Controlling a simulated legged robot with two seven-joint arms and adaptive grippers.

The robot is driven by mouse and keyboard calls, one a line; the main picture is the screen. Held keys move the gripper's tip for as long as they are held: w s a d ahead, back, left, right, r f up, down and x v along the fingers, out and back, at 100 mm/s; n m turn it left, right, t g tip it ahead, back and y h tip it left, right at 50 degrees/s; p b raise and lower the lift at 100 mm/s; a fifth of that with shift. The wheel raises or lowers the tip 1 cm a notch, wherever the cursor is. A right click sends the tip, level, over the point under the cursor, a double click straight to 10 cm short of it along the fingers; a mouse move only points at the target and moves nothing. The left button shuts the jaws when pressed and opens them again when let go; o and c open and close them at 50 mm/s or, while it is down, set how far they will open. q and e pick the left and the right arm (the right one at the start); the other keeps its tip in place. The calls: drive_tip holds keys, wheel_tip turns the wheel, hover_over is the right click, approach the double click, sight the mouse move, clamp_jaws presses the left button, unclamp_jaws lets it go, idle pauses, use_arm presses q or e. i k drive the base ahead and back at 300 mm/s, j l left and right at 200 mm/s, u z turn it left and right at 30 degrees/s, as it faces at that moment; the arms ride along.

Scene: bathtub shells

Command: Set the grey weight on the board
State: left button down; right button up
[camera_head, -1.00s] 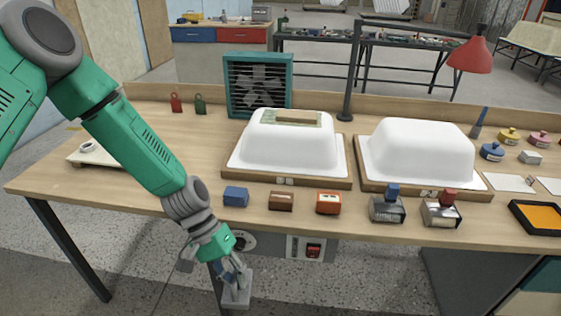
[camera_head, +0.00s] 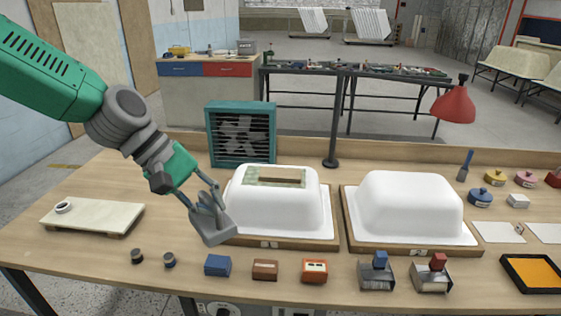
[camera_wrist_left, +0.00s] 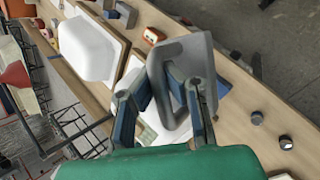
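A grey weight (camera_head: 213,228) with a loop handle hangs from my left gripper (camera_head: 206,200), held in the air over the bench, just left of the left white tub. In the left wrist view, the gripper (camera_wrist_left: 165,95) has its fingers around the handle of the weight (camera_wrist_left: 200,50). The pale board (camera_head: 110,215) lies at the left of the bench, apart from the weight and to its left. My right gripper is out of view.
The left tub (camera_head: 275,208) and right tub (camera_head: 408,205) stand upside down on wooden bases. A teal fan box (camera_head: 240,133) is behind. Two dark knobs (camera_head: 137,256) and several small blocks line the front. Bench between board and left tub looks mostly clear.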

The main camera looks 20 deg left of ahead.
sight(282, 173)
drive_tip(key=i, duration=1.2)
